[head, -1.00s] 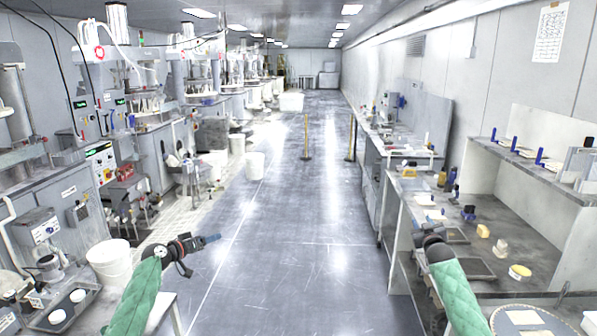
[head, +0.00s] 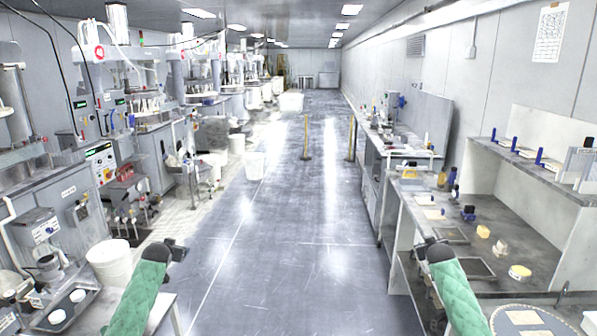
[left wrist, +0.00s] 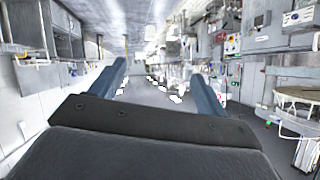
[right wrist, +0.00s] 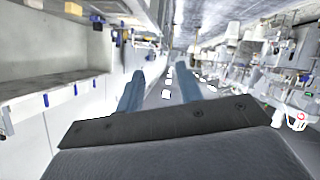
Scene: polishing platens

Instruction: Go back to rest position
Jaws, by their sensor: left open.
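My left arm, in a green sleeve, rises at the lower left of the head view. Its gripper is hidden behind the forearm there. In the left wrist view my left gripper (left wrist: 158,68) shows two blue fingers apart, with nothing between them. My right arm, also green-sleeved, rises at the lower right of the head view, its gripper hidden there too. In the right wrist view my right gripper (right wrist: 161,70) has its two blue fingers spread apart and empty. Both grippers are clear of any object.
A white bucket (head: 111,264) stands near my left arm, beside polishing machines (head: 126,150) along the left. A workbench (head: 520,250) with small items stands close to my right arm. A round plate (head: 535,331) lies at the lower right. The aisle floor (head: 300,250) between is clear.

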